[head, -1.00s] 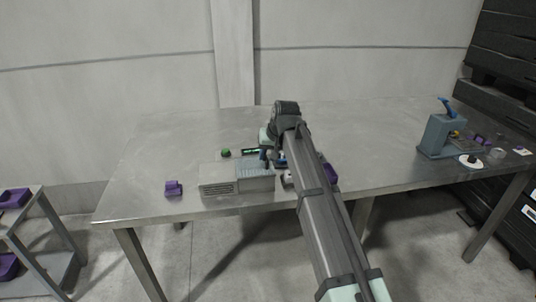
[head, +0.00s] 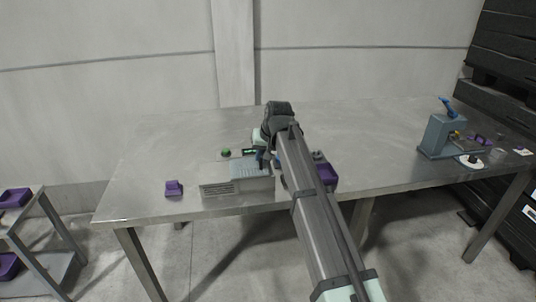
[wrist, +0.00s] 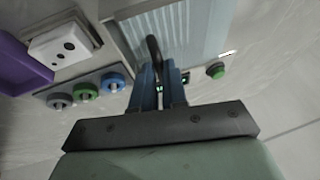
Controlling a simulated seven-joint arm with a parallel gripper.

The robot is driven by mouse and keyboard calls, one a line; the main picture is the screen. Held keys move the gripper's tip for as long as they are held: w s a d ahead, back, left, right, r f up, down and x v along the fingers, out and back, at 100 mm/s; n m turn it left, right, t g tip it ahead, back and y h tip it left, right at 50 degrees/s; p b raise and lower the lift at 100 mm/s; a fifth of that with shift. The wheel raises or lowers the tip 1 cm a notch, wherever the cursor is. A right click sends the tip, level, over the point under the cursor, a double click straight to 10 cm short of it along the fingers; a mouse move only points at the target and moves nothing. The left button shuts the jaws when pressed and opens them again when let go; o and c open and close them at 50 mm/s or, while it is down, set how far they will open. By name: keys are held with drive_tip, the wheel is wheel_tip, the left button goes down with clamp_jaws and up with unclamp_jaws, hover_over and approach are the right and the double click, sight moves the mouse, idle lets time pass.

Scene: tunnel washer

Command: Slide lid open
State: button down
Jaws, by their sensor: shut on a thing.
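The tunnel washer (head: 218,188) is a low grey box with side vents at the front of the steel table. Its lid (head: 252,169) is a pale blue ribbed panel on top, which also shows in the wrist view (wrist: 190,32). A dark curved handle (wrist: 153,48) stands at the lid's edge. My gripper (wrist: 158,76) has blue fingers shut on this handle. In the head view my gripper (head: 261,158) is at the lid's right part, and my arm hides the washer's right end.
A green button (wrist: 215,71) and a small lit display (head: 249,152) sit behind the washer. Knobs (wrist: 86,90), a white block (wrist: 62,45) and a purple tray (wrist: 18,55) lie beside it. A purple piece (head: 174,188) is at left, a blue-handled press (head: 440,135) at right. The table's back is clear.

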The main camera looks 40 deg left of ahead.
hover_over(231, 171)
drive_tip(key=shift+a, duration=0.1)
drive_tip(key=c, duration=1.4)
unclamp_jaws()
drive_tip(key=shift+s, duration=0.1)
drive_tip(key=shift+c, duration=0.2)
drive_tip(key=shift+o, duration=1.4)
drive_tip(key=v, duration=1.3)
drive_tip(key=shift+d+r, duration=0.25)
drive_tip(key=shift+r, duration=0.1)
